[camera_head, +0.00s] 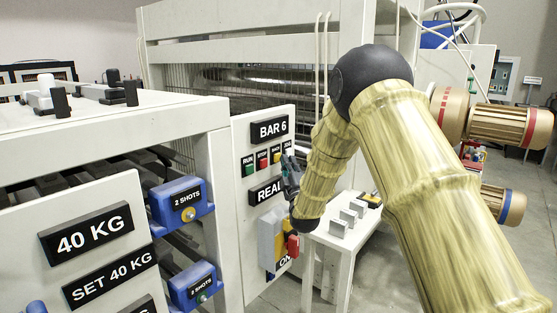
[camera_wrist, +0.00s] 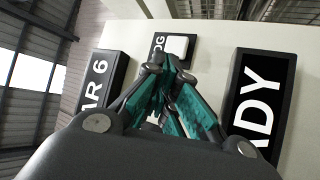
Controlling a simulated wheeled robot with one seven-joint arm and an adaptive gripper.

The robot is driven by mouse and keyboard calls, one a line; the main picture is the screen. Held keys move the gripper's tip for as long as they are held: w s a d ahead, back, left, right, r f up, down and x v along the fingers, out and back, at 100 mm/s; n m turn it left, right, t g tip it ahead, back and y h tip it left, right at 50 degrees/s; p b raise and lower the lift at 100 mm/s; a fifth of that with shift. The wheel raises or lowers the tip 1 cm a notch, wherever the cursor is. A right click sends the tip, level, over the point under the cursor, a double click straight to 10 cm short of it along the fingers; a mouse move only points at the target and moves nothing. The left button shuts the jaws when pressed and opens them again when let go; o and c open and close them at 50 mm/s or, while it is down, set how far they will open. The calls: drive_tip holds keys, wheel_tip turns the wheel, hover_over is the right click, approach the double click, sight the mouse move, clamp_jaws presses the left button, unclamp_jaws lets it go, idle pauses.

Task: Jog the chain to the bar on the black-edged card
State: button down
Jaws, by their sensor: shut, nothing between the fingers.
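A white control panel (camera_head: 251,155) carries a black BAR 6 sign (camera_head: 269,129) and a row of buttons: a green one (camera_head: 249,169), a red one (camera_head: 263,163), a yellow one (camera_head: 276,157) and a white one at the right end. In the wrist view the white JOG button (camera_wrist: 177,46) shows just beyond my fingertips. My gripper (camera_wrist: 160,66) is shut and empty in front of the panel, between the BAR 6 sign and the READY sign (camera_wrist: 259,100); I cannot tell whether it touches. In the head view my gripper (camera_head: 289,172) partly covers the row's right end. I make out no chain or black-edged card.
A grey and yellow switch box (camera_head: 268,240) with a red part sits low on the panel. A small white table (camera_head: 345,237) with several upright grey blocks stands to the right. Blue 2 SHOTS boxes (camera_head: 180,203) and a 40 KG sign (camera_head: 86,234) are at the left.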

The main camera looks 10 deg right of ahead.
drive_tip(key=shift+w+a, duration=0.25)
drive_tip(key=shift+w, duration=0.1)
idle(0.7)
drive_tip(key=shift+b, duration=0.3)
drive_tip(key=shift+s+d, duration=0.5)
drive_tip(key=shift+s, duration=0.2)
drive_tip(key=shift+s+d+b, duration=0.4)
drive_tip(key=shift+s+d, duration=0.4)
drive_tip(key=shift+s, duration=0.2)
drive_tip(key=shift+s+d+b, duration=0.4)
drive_tip(key=shift+s+d, duration=0.35)
drive_tip(key=shift+s, duration=0.2)
drive_tip(key=shift+f, duration=0.1)
idle(0.7)
